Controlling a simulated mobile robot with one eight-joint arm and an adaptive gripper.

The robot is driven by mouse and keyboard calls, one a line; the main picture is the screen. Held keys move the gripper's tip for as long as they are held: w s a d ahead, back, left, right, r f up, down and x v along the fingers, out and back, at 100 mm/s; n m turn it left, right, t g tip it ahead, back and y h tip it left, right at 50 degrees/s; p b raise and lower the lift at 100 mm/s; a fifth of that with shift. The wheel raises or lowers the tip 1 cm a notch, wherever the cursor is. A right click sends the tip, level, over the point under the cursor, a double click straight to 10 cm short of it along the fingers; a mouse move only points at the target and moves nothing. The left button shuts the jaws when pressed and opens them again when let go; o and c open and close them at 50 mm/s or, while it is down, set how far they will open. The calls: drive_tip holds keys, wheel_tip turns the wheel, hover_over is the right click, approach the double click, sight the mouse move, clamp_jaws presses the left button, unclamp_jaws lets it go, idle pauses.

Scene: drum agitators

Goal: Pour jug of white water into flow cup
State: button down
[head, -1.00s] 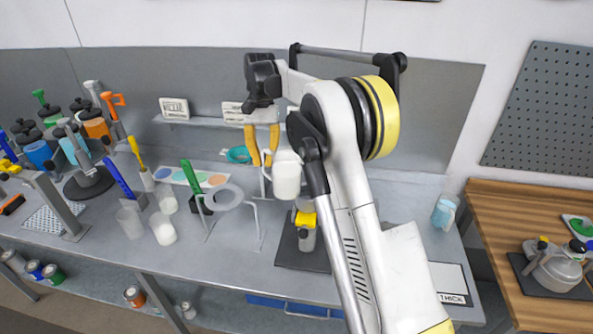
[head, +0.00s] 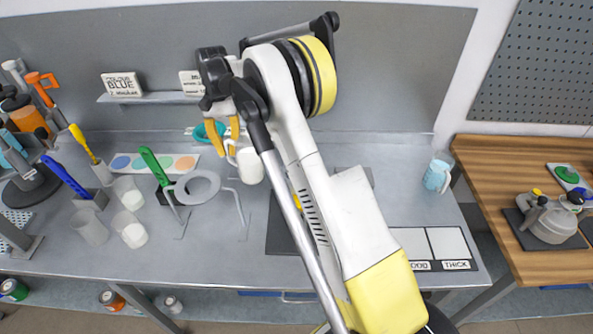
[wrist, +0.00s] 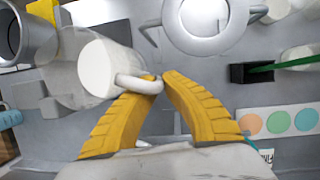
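The white jug (head: 250,165) hangs in my gripper above the bench, to the right of the flow cup. In the wrist view the jug (wrist: 66,80) shows a white round face, and its handle lies between the yellow fingers. My gripper (head: 229,143) is shut on the handle, and it also fills the lower middle of the wrist view (wrist: 158,80). The flow cup (head: 197,174) is a grey wide-rimmed round vessel on a thin-legged stand. In the wrist view the flow cup (wrist: 186,42) is at the top, apart from the jug.
Clear beakers (head: 89,228) stand left of the flow cup. A palette with coloured discs (head: 137,154) lies at the back. A light-blue mug (head: 437,176) stands right.

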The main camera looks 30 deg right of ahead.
drive_tip(key=shift+f, duration=0.3)
